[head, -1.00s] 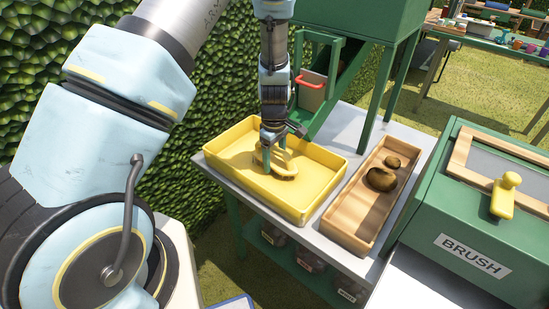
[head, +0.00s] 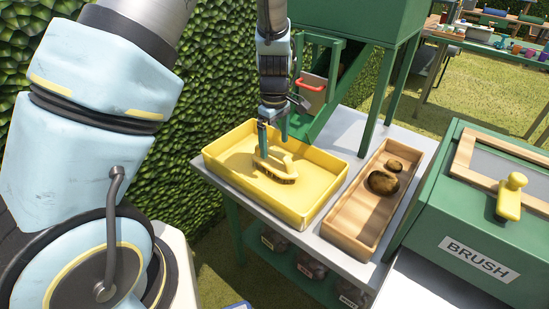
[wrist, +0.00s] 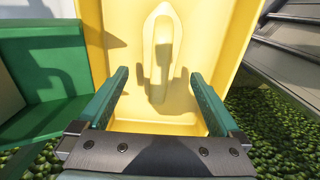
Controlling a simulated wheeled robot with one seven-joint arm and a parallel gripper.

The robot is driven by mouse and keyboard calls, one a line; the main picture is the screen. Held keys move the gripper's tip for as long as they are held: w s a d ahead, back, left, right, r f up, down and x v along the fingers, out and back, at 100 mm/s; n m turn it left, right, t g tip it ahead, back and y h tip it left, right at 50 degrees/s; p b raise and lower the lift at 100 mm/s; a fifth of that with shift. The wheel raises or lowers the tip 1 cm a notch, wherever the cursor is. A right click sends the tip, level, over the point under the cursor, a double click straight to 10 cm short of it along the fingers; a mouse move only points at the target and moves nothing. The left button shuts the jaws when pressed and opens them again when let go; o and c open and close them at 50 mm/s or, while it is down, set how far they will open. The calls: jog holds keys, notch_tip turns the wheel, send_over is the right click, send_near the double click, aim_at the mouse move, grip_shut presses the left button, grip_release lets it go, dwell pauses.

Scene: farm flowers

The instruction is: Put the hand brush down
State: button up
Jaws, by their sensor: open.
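The hand brush (head: 278,168), pale wood with brown bristles, rests in the yellow tray (head: 318,191). In the wrist view the hand brush (wrist: 160,55) lies on the floor of the yellow tray (wrist: 205,45), with its handle toward me. My gripper (head: 272,150) is above the brush, at the tray's back part, with nothing between its fingers. In the wrist view my gripper's fingers (wrist: 157,85) are spread wide, one to each side of the handle's line, and apart from the brush.
A wooden box (head: 350,220) with two brown lumps (head: 385,182) stands right of the tray. A green box labelled BRUSH (head: 478,258) stands further right. A green stand (head: 365,20) rises behind the tray. A hedge (head: 100,100) lies to the left.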

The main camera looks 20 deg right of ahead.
jog(key=shift+r+b, duration=0.3)
jog(key=shift+r, duration=2)
jog(key=s+a+r+m, duration=0.1)
jog(key=a+r+m, duration=0.1)
jog(key=a, duration=0.8)
jog(key=s+a+r+m+t, duration=0.1)
jog(key=s+a+r+m, duration=0.1)
jog(key=a, duration=0.8)
jog(key=s+a+r+m, duration=0.1)
jog(key=a+r+m, duration=0.2)
jog(key=a, duration=0.7)
jog(key=shift+s+r+t, duration=0.25)
jog(key=shift+r+t, duration=0.05)
jog(key=shift+r, duration=0.15)
